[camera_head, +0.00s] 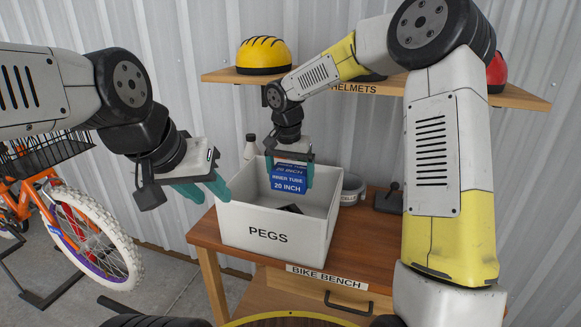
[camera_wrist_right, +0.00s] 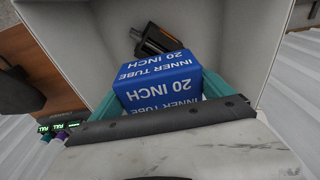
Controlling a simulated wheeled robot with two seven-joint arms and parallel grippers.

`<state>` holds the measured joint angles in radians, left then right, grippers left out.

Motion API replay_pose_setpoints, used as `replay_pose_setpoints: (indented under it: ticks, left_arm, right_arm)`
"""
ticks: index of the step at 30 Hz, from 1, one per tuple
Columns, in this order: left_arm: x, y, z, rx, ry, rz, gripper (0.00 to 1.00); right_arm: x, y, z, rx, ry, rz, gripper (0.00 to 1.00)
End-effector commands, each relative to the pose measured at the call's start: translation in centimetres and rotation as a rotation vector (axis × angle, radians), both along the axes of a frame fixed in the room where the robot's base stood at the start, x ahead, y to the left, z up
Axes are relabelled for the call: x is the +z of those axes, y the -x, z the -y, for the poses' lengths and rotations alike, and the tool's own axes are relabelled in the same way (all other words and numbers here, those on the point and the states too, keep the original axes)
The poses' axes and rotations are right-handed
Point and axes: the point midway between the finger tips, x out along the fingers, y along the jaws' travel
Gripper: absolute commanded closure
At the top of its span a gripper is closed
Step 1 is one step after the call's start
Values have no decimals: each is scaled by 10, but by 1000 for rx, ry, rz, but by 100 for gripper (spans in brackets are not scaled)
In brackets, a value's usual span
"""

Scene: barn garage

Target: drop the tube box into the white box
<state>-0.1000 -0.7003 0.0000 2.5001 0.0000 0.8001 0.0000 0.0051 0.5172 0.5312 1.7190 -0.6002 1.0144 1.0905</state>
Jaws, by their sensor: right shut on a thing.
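The tube box (camera_head: 288,183) is a blue carton marked "INNER TUBE 20 INCH". A dark object (camera_wrist_right: 158,40) lies inside the white box. My left gripper (camera_head: 205,188) is empty, with its teal fingers apart, left of the white box.
The white box stands on the wooden bike bench (camera_head: 350,262). A helmet shelf (camera_head: 380,87) hangs above, with a yellow helmet (camera_head: 263,54). An orange bicycle (camera_head: 75,225) is at left.

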Motion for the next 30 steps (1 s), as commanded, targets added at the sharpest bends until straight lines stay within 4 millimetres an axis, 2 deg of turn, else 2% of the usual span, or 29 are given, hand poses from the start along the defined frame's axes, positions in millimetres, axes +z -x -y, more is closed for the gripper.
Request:
replay_pose_setpoints:
  ticks: [8, 9, 10, 17, 20, 30]
  left_arm:
    - [0, 0, 0, 0, 0, 0, 64]
    - [0, 0, 0, 0, 0, 0, 64]
    - [0, 0, 0, 0, 0, 0, 64]
    - [0, 0, 0, 0, 0, 0, 64]
    - [0, 0, 0, 0, 0, 0, 64]
    - [0, 0, 0, 0, 0, 0, 64]
  right_arm:
    - [-1, 0, 0, -1, -1, 1, 58]
    - [-1, 0, 0, -1, -1, 1, 5]
    - [-1, 0, 0, -1, -1, 1, 0]
    - [-1, 0, 0, -1, -1, 0, 0]
    - [5, 0, -1, -1, 0, 2, 0]
    - [59, 8, -3, -1, -1, 3, 0]
